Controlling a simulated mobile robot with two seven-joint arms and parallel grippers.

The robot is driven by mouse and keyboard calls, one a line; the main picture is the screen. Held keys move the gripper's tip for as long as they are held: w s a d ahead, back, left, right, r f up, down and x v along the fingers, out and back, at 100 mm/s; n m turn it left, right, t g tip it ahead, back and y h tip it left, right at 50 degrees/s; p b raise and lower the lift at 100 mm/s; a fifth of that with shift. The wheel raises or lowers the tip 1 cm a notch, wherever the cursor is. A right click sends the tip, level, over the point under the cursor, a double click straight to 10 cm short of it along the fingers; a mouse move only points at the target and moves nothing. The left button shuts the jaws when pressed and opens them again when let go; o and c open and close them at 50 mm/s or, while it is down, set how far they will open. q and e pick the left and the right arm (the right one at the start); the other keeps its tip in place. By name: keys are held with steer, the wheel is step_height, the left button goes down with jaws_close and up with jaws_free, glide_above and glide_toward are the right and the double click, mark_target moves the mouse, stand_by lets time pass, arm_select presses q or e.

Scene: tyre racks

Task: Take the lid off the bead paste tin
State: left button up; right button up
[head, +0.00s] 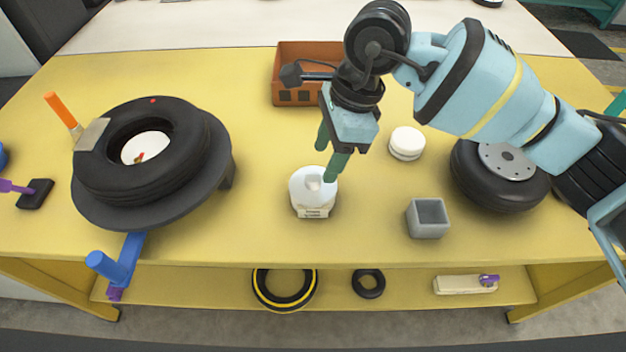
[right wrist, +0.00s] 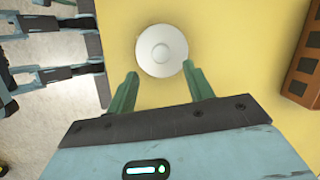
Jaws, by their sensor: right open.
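The bead paste tin (head: 312,205) is a small white round tin with a printed label on its front, standing upright on the yellow bench. Its white lid (head: 300,180) appears to be on, with a raised middle. In the right wrist view the lid (right wrist: 161,50) shows from above as a white disc with a round centre. My right gripper (head: 330,156) is open and empty, its green fingers above and just behind the tin, pointing down. In the right wrist view the fingertips (right wrist: 160,72) are spread, with the lid just beyond and between them. My left gripper does not show.
A white round pot (head: 406,144) and a grey square cup (head: 428,220) stand to the right. A tyre on a stand (head: 150,160) is left, another tyre (head: 500,175) right. An orange crate (head: 295,60) is behind. Bench around the tin is clear.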

mark_target(313, 176)
steer(key=shift+a+p+x, duration=0.15)
steer(key=shift+x, duration=0.95)
steer(key=shift+a+p+x, duration=0.15)
steer(key=shift+a+x, duration=0.05)
steer(key=shift+x, duration=0.85)
steer(key=shift+w+a+f, duration=0.1)
steer(key=shift+f, duration=0.3)
steer(key=shift+c, duration=0.3)
steer(key=c, duration=1)
steer(key=shift+r, duration=0.1)
